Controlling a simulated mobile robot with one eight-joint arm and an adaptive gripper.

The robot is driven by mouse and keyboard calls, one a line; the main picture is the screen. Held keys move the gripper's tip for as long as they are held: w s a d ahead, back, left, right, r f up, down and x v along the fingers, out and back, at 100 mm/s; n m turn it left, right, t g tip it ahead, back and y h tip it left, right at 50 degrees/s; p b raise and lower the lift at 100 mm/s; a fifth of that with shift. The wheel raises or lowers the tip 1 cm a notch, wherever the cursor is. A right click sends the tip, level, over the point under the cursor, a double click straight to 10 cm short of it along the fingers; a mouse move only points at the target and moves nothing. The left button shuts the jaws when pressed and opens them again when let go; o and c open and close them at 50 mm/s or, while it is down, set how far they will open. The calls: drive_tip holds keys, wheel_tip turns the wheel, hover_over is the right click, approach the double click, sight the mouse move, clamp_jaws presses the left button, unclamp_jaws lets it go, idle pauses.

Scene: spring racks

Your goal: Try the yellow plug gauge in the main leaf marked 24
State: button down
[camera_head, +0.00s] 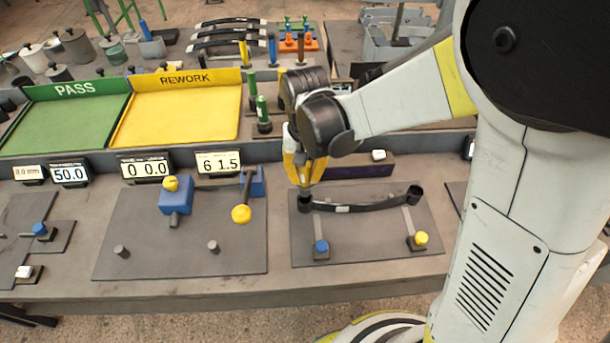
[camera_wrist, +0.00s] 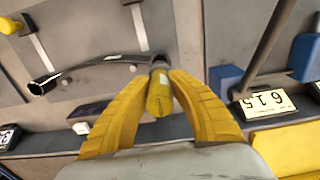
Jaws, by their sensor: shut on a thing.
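My gripper (camera_head: 305,182) is at the left end of a black curved leaf (camera_head: 375,206) on the right grey plate, pointing down. In the wrist view my gripper (camera_wrist: 160,88) is shut on the yellow plug gauge (camera_wrist: 159,98), a yellow cylinder with a grey lower part. The gauge's lower end is at the leaf's near eye (camera_wrist: 143,58); I cannot tell how far it is in, if at all. The leaf's other eye (camera_head: 414,191) is empty. A small white tag (camera_head: 343,209) is on the leaf; its marking is unreadable.
The right plate (camera_head: 370,250) also bears blue (camera_head: 321,246) and yellow (camera_head: 420,238) knobs. Left of it is a fixture with a blue block (camera_head: 176,195) and a display (camera_head: 218,163) reading 61.5. Behind are the green PASS tray (camera_head: 65,118) and yellow REWORK tray (camera_head: 180,112).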

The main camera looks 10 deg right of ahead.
drive_tip(key=shift+r, duration=0.1)
drive_tip(key=shift+r+p, duration=1.45)
drive_tip(key=shift+r, duration=0.55)
drive_tip(key=shift+f, duration=0.1)
